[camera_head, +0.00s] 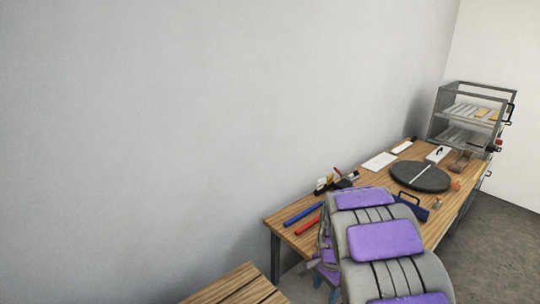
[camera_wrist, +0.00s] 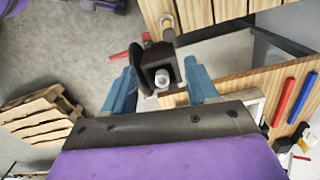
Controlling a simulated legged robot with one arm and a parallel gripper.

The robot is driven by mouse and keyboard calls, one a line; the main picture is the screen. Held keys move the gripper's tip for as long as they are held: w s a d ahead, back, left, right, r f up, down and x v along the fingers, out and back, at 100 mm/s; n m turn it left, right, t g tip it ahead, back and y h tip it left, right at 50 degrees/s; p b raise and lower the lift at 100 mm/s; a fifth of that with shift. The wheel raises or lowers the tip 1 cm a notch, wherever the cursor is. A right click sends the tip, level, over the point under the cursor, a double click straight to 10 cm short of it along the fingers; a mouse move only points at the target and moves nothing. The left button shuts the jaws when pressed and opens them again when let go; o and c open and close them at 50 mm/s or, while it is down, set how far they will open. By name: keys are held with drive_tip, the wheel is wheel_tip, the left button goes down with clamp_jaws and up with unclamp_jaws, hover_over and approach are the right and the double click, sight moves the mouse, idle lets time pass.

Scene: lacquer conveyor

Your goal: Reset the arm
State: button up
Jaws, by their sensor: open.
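My gripper (camera_wrist: 162,80) shows in the wrist view with its two blue fingers apart, one on each side of a black block with a pale bolt end. I see nothing held between the fingers. My grey arm with purple pads stands in front of the workbench (camera_head: 282,222) in the head view and covers part of it. The gripper end is mostly hidden behind the arm there. I cannot tell how far the fingers are from the black block.
A blue bar (camera_head: 303,214), a red bar (camera_head: 309,225) and a dark round disc (camera_head: 419,177) lie on the workbench. A metal rack (camera_head: 437,121) stands at its far end. A wooden slatted surface (camera_head: 237,287) is at lower left. Grey floor (camera_head: 488,222) is clear at right.

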drive_tip(key=s+a+r+n+b, duration=0.1)
drive_tip(key=s+r+n, duration=0.2)
drive_tip(key=s+r, duration=0.35)
drive_tip(key=s+a+r+n, duration=0.1)
drive_tip(key=s+r+n, duration=0.15)
drive_tip(key=s, duration=0.65)
drive_tip(key=s+a+r+n+g+b, duration=0.1)
drive_tip(key=s+n, duration=0.5)
drive_tip(key=s, duration=1.3)
drive_tip(key=shift+s+a+r, duration=0.25)
drive_tip(key=shift+a+r, duration=0.05)
drive_tip(key=shift+r, duration=0.1)
